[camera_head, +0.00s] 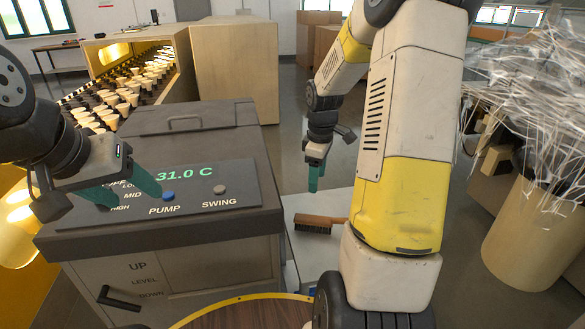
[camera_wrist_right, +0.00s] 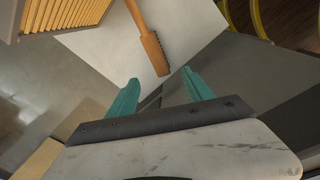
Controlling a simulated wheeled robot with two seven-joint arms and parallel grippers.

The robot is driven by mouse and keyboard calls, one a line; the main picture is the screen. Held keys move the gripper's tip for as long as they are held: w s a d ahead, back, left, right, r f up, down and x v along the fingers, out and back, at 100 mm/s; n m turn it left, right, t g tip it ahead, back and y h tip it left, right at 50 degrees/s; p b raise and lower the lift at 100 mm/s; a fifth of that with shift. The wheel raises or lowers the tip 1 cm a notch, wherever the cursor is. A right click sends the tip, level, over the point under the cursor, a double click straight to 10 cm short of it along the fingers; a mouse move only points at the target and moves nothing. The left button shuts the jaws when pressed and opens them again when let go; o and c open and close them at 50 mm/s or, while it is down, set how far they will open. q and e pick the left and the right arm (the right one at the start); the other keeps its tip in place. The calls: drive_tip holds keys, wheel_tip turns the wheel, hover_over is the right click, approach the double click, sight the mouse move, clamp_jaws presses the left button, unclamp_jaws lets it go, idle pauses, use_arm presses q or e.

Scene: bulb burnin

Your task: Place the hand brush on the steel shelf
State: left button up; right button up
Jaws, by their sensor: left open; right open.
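The hand brush (camera_head: 320,223) has an orange-brown wooden back and handle with dark bristles. It lies on a pale flat surface (camera_head: 309,200) right of the grey machine; I cannot tell if this surface is the steel shelf. In the right wrist view the brush (camera_wrist_right: 152,46) lies ahead of the fingertips, its handle running off the top edge. My right gripper (camera_head: 314,178) is open and empty, above and apart from the brush; its teal fingers also show in the wrist view (camera_wrist_right: 160,78). My left gripper (camera_head: 125,193) is open over the machine's control panel, holding nothing visible.
The grey machine (camera_head: 160,200) with a lit "31.0 C" panel fills the left middle. Behind it are a lit box with rows of bulbs (camera_head: 115,90) and a wooden cabinet (camera_head: 235,65). A round bin (camera_head: 530,240) with clear wrap stands right. My right arm hides much of the centre.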

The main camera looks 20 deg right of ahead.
drive_tip(key=s+a+r+m+t, duration=0.1)
drive_tip(key=s+a+r+m, duration=0.2)
drive_tip(key=s+r, duration=0.3)
drive_tip(key=s+a+r+m+t+y, duration=0.1)
drive_tip(key=s+a+r+m+t, duration=0.1)
drive_tip(key=s, duration=0.6)
drive_tip(key=s+a+r+m+t+y, duration=0.1)
drive_tip(key=s+a+r+m+t, duration=0.1)
drive_tip(key=s+a+r+m, duration=0.3)
wheel_tip(320, 180, up, 5)
drive_tip(key=shift+s+a+f, duration=0.15)
drive_tip(key=shift+s+a, duration=0.7)
drive_tip(key=shift+s, duration=0.15)
